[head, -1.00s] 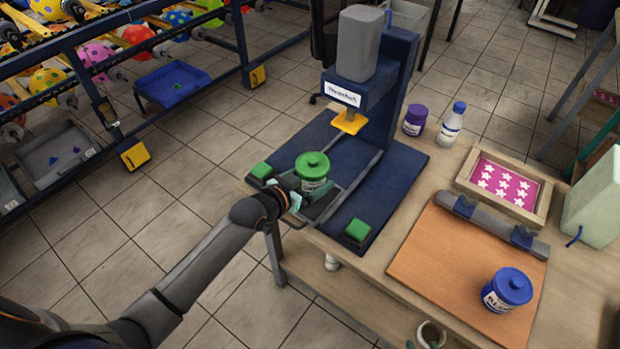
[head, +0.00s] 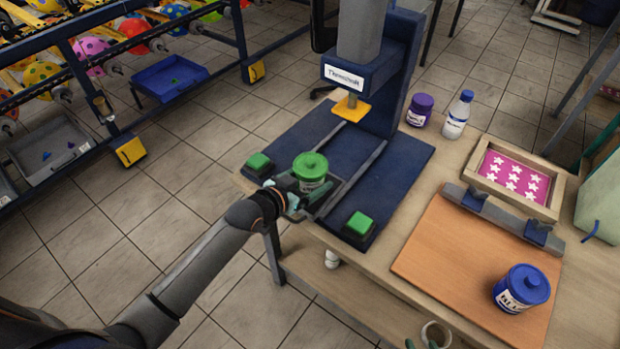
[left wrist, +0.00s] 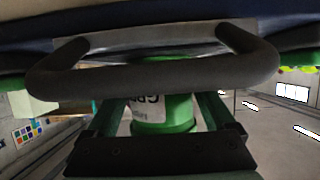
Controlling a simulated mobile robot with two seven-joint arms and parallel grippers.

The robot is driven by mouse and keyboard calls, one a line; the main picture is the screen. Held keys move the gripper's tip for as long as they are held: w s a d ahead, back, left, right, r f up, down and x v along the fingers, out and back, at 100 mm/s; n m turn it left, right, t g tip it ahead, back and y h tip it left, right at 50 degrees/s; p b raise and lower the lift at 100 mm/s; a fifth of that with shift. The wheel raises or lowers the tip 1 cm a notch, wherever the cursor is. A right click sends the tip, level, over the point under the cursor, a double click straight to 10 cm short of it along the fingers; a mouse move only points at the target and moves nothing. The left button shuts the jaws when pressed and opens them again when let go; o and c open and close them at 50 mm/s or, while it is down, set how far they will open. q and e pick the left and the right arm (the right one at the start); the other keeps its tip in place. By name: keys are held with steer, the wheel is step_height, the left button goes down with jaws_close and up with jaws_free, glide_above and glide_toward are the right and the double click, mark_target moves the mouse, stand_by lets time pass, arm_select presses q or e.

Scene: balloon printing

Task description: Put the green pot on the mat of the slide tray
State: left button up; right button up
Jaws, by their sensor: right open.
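The green pot (head: 310,168), with a white label, is upright over the slide tray (head: 338,186) at the front of the blue press. My left gripper (head: 285,194) is at its near side. In the left wrist view the pot (left wrist: 165,112) sits between the two fingers (left wrist: 168,125), partly hidden by a dark handle bar (left wrist: 150,78); the gripper looks shut on it. The tray's mat is mostly covered, and I cannot tell whether the pot touches it.
The press (head: 360,75) rises behind the pot, with a green button (head: 258,162) and another green button (head: 359,223) at its front corners. A purple pot (head: 419,110), a white bottle (head: 457,115) and a blue pot (head: 521,288) stand on the table to the right.

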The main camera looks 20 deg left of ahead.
arm_select(q)
steer(key=shift+o, duration=0.8)
steer(key=shift+r, duration=0.25)
steer(key=p+v, duration=0.1)
steer(key=v, duration=1.1)
steer(key=shift+w, duration=0.1)
